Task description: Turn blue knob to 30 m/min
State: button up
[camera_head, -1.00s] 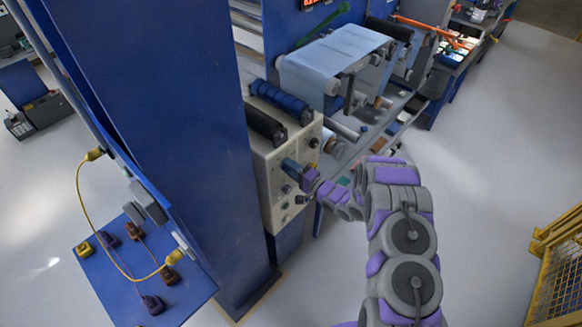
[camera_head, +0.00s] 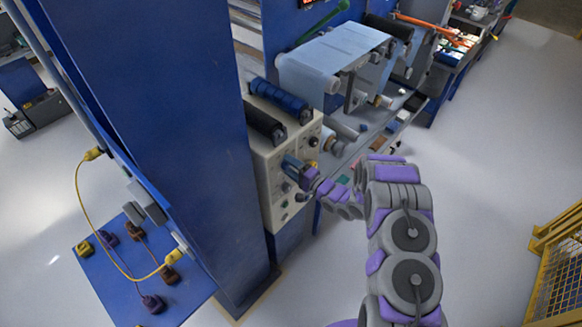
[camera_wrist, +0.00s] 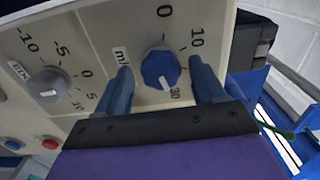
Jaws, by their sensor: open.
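The blue knob (camera_wrist: 160,69) sits on the cream control panel (camera_wrist: 120,28) in the wrist view. Its white mark points down toward the "30" printed below it; "0" and "10" show above and to the upper right. My gripper (camera_head: 289,166) is at the panel face in the head view. In the wrist view my gripper (camera_wrist: 160,66) is open, with one blue finger on each side of the knob. I cannot tell whether either finger touches it. In the head view the gripper hides the knob.
A grey knob (camera_wrist: 48,86) with a -10 to 10 scale is left of the blue one, with a red button (camera_wrist: 50,143) below. Rollers (camera_head: 278,100) top the panel box.

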jog(key=b+v, duration=0.1)
jog(key=v, duration=1.6)
jog(key=shift+d, duration=0.2)
jog(key=shift+f, duration=0.15)
